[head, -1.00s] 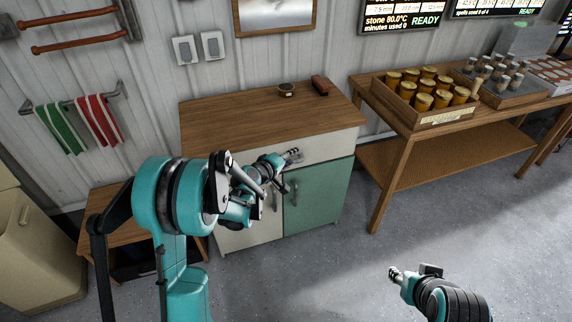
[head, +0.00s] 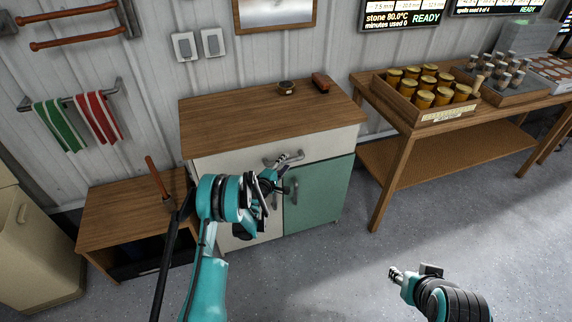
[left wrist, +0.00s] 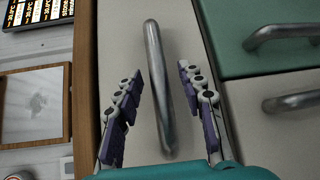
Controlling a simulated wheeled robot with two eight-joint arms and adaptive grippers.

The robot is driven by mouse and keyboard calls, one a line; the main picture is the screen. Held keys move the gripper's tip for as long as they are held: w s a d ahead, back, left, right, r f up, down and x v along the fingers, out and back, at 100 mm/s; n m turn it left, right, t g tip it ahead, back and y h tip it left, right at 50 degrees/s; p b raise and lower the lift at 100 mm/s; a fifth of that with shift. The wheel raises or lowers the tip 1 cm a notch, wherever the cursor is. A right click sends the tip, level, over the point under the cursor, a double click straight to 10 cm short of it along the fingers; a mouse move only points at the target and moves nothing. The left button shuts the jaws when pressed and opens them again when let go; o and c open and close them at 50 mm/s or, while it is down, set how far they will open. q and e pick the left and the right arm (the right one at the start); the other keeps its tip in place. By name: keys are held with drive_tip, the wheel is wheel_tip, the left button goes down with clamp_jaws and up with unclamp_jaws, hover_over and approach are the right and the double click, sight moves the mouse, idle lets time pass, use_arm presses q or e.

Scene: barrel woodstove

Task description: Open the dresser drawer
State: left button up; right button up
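The dresser (head: 222,162) has a brown wooden top, a white top drawer (head: 325,144) and white and green doors below. The drawer looks closed. Its metal bar handle (head: 285,159) is on the drawer front. My left gripper (head: 276,177) is in front of the drawer, close to the handle. In the left wrist view, my left gripper (left wrist: 158,82) is open, with the drawer handle (left wrist: 157,75) between its two fingers and a gap on each side. My right gripper (head: 394,272) is low at the right, away from the dresser; its finger opening is too small to judge.
A small dark bowl (head: 286,88) and a brown block (head: 321,82) stand on the dresser top. A low wooden table (head: 120,210) is at the left. A wooden bench (head: 408,130) with trays of jars is at the right. The green door has its own handle (head: 293,190).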

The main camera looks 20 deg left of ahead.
use_arm(q)
drive_tip(key=shift+x, duration=0.85)
clamp_jaws()
